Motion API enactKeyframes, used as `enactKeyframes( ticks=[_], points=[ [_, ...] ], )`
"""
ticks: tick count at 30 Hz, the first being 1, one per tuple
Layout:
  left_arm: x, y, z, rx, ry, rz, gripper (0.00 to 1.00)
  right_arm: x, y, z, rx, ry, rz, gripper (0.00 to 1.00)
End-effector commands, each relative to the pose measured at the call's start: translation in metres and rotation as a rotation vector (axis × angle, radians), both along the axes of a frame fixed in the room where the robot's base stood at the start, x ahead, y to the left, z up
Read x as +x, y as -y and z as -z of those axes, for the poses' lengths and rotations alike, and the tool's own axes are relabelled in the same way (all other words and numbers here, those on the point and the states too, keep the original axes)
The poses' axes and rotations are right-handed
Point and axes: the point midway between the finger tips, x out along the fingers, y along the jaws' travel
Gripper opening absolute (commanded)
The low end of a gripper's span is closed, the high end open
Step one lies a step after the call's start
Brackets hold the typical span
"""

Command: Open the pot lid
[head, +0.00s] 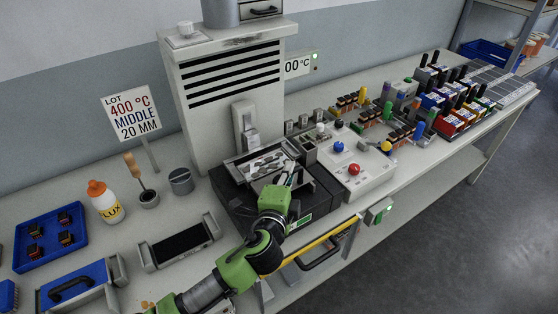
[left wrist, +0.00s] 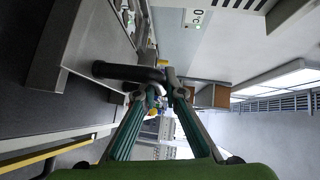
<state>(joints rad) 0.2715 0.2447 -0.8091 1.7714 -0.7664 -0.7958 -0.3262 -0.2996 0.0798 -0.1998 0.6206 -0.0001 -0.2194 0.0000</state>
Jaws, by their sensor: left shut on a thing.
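The pot is a dark block (head: 235,205) in front of the tall grey housing. Shiny, blotchy metal (head: 262,163) shows inside a grey rim on its top. My left gripper (head: 294,178) is at the right front of this opening. In the left wrist view its fingers (left wrist: 154,90) are shut on a black bar handle (left wrist: 120,72), beside a grey plate (left wrist: 95,35) that looks like the lid. The lid's full outline and tilt are hard to tell in the head view, as my arm covers part of the pot. My right gripper is not in view.
A button panel (head: 370,178) stands right of the pot, close to my gripper. A grey tray with a dark inside (head: 178,243), a flux bottle (head: 104,202) and a small grey cup (head: 181,182) stand to the left. Connector racks (head: 450,105) fill the far right.

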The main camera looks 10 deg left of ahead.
Motion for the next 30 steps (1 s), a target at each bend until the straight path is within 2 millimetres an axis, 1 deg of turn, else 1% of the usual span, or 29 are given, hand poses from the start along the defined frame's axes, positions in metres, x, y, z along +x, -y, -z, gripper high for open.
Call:
enactKeyframes(
  ticks=[2, 9, 10, 11, 12, 23, 26, 30],
  points=[
    [-0.003, 0.002, 0.001, -0.001, -0.002, 0.001, 0.00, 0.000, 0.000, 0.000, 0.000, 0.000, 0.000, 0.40],
    [-0.002, 0.002, 0.001, 0.000, -0.001, 0.000, 0.00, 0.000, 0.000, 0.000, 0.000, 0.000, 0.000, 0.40],
    [-0.002, 0.002, 0.001, 0.000, -0.001, 0.000, 0.15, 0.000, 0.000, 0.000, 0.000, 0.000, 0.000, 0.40],
    [-0.002, 0.002, 0.001, 0.000, -0.001, 0.000, 0.23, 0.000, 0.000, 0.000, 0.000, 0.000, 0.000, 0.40],
    [-0.002, 0.002, 0.000, 0.000, -0.001, 0.000, 0.28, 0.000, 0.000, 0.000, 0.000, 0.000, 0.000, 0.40],
    [-0.004, 0.001, -0.001, 0.000, 0.001, 0.000, 0.28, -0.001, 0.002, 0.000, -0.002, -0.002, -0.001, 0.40],
    [-0.012, 0.000, -0.001, 0.000, -0.001, 0.000, 0.28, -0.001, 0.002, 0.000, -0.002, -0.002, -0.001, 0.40],
    [-0.035, -0.003, -0.004, -0.002, -0.001, 0.001, 0.28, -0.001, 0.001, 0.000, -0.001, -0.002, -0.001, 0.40]
  ],
)
